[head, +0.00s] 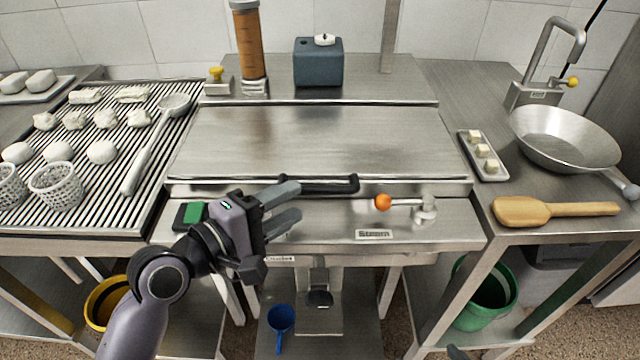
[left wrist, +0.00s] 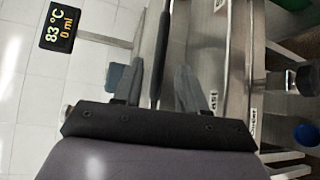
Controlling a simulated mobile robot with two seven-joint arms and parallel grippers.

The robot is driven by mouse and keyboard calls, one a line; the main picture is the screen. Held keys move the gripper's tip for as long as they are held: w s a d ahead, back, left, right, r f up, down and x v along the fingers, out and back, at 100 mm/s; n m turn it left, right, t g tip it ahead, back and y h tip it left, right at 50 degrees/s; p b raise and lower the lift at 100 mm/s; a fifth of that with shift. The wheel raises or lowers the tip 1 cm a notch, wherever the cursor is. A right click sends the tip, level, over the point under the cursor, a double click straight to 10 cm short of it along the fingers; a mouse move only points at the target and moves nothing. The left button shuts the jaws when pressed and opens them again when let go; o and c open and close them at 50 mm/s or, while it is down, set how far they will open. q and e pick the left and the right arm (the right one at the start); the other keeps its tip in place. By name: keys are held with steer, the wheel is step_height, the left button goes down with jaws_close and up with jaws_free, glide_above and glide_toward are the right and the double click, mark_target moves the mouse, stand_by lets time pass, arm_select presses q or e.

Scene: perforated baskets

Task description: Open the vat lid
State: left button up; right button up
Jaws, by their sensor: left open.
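The vat lid (head: 315,140) is a wide, flat steel panel in the middle of the counter in the head view, lying shut. Its black bar handle (head: 325,184) runs along the front edge. My left gripper (head: 292,203) is open at the handle's left end, one finger overlapping that end in the picture. In the left wrist view the dark handle bar (left wrist: 162,50) runs between the two spread fingers (left wrist: 160,88); contact cannot be told. A small grey tip at the bottom edge of the head view may be my right gripper (head: 456,352); its jaws are hidden.
An orange-knobbed lever (head: 383,202) sits on the front panel, right of the handle. Behind the lid stand an amber column (head: 249,45) and a blue-grey box (head: 318,65). A ribbed rack (head: 110,180) is left; a pan (head: 565,140) and wooden paddle (head: 550,209) are right.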

mark_target(309, 193)
arm_select(q)
steer(key=x, duration=0.6)
steer(key=shift+w+d, duration=0.15)
steer(key=shift+w, duration=0.05)
jaws_close()
